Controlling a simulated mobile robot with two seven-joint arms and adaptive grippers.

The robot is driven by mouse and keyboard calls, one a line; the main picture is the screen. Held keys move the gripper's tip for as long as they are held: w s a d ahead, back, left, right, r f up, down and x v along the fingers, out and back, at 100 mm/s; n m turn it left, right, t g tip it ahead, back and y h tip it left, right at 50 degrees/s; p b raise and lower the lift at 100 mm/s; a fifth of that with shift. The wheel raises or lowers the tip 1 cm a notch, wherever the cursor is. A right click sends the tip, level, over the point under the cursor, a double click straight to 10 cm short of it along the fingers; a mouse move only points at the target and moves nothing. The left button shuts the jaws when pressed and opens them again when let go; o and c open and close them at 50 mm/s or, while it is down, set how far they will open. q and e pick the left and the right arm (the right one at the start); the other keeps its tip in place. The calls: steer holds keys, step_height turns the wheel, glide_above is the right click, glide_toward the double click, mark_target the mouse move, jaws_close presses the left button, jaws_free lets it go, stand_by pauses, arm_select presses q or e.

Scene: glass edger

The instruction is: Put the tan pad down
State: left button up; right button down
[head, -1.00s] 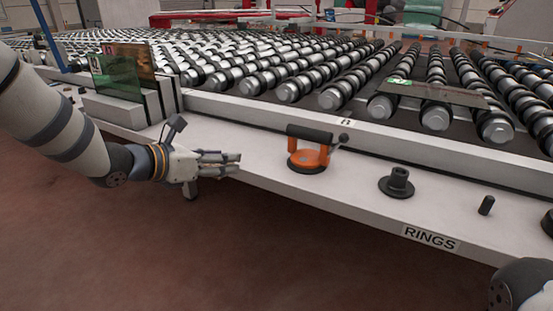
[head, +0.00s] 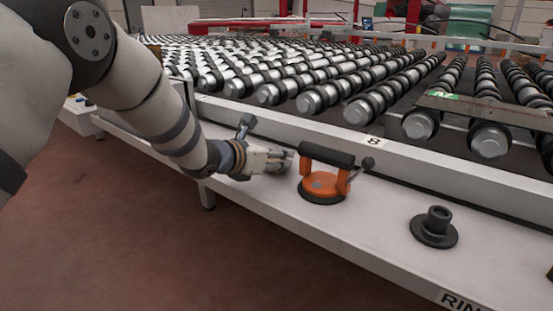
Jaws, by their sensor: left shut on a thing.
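My left gripper (head: 284,160) is low over the white ledge (head: 370,239), just left of the orange suction lifter (head: 322,184). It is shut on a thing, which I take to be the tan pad. The pad cannot be made out clearly, as the fingers and hand hide it. I cannot tell whether it touches the ledge. My right gripper is out of view.
The lifter, with its black handle, stands close to my left fingertips. A black flanged ring (head: 434,229) sits farther right. Behind the ledge run the rollers (head: 316,97), with a glass sheet (head: 483,107) at the right. Bare ledge lies between lifter and ring.

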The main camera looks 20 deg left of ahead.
arm_select(q)
steer(key=shift+f, duration=0.2)
steer(key=shift+f, duration=0.2)
steer(key=o, duration=0.8)
steer(key=shift+r, duration=0.1)
steer(key=shift+c, duration=0.2)
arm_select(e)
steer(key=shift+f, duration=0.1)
arm_select(q)
steer(key=shift+r, duration=0.15)
steer(key=shift+s+r, duration=0.15)
steer(key=p+v, duration=0.1)
steer(key=v, duration=0.9)
steer(key=shift+s+a+r, duration=0.2)
steer(key=shift+s, duration=0.15)
steer(key=shift+s+a, duration=0.1)
steer(key=shift+s, duration=0.3)
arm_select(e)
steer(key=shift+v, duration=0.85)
